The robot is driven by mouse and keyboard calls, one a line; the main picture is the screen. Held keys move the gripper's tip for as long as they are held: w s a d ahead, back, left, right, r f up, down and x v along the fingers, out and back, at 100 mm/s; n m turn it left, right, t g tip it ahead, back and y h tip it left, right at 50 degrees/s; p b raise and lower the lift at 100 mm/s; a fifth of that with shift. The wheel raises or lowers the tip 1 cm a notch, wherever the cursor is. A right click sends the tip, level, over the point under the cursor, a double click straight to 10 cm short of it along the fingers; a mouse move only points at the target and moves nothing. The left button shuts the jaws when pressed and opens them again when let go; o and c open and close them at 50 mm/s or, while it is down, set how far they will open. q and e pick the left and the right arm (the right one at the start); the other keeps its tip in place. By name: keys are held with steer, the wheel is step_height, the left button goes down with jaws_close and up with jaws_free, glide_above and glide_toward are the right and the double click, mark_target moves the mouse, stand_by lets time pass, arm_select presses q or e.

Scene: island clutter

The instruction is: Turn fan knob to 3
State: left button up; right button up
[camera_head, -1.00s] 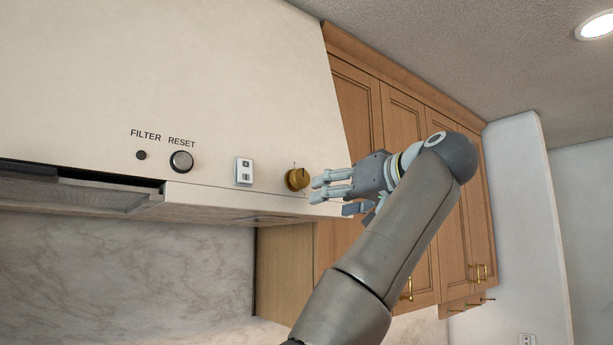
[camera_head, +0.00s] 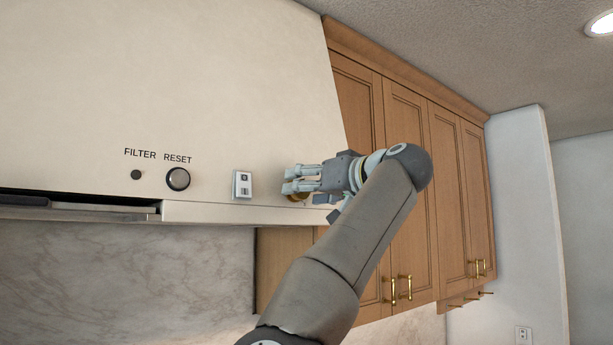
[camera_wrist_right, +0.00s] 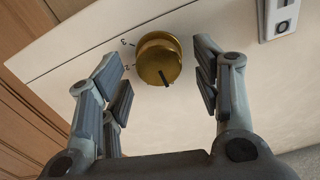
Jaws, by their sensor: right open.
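The brass fan knob (camera_wrist_right: 158,60) sits on the hood face between the open fingers of my right gripper (camera_wrist_right: 162,85) in the right wrist view. The fingers stand on both sides of the knob, apart from it. A dark pointer line shows on its front. The marks "3" and "2" are printed beside the knob; other marks are hidden or not readable. In the head view the right gripper (camera_head: 290,181) covers most of the knob, and only a small brass part (camera_head: 298,197) shows beneath the fingers. My left gripper is in neither view.
The cream range hood (camera_head: 190,80) carries a light switch panel (camera_head: 242,184), a black reset button (camera_head: 178,179) and a small dark filter indicator (camera_head: 136,175). Wooden cabinets (camera_head: 405,190) with brass handles stand to the right, behind my arm.

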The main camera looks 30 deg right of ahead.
steer(key=shift+w, duration=0.35)
steer(key=c, duration=1)
steer(key=shift+f+m+b, duration=0.15)
steer(key=shift+m+b, duration=0.15)
steer(key=shift+m, duration=4.15)
steer(key=shift+f+m+b, duration=0.15)
steer(key=shift+m+b, duration=0.2)
steer(key=shift+m, duration=4.15)
steer(key=shift+f+m+b, duration=0.15)
steer(key=shift+m+b, duration=0.15)
steer(key=shift+m, duration=4.15)
